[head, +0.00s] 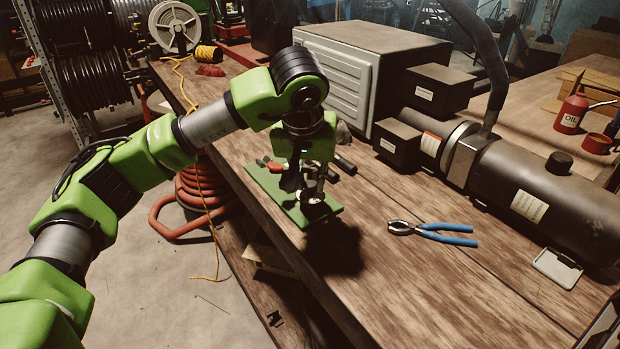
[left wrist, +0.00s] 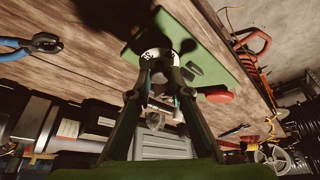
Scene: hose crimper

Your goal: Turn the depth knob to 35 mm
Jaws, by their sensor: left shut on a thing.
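The depth knob (left wrist: 158,56) is a pale, round dial with dark markings, on a green plate (left wrist: 208,42). A dark marking that looks like 35 shows near its left side in the left wrist view. In the head view the plate (head: 281,201) lies on the bench, and the knob (head: 314,207) is partly hidden. My left gripper (head: 313,190) points down at the knob. Its two fingers (left wrist: 159,72) are shut on the knob from both sides. The dial's pointer and most of its scale cannot be made out. My right gripper is not in view.
A red part (head: 274,167) sits on the plate close to the gripper. Pliers with blue handles (head: 447,233) lie to the right. A large dark cylinder machine (head: 545,188) and a grey box (head: 350,58) stand behind. The front bench wood is clear.

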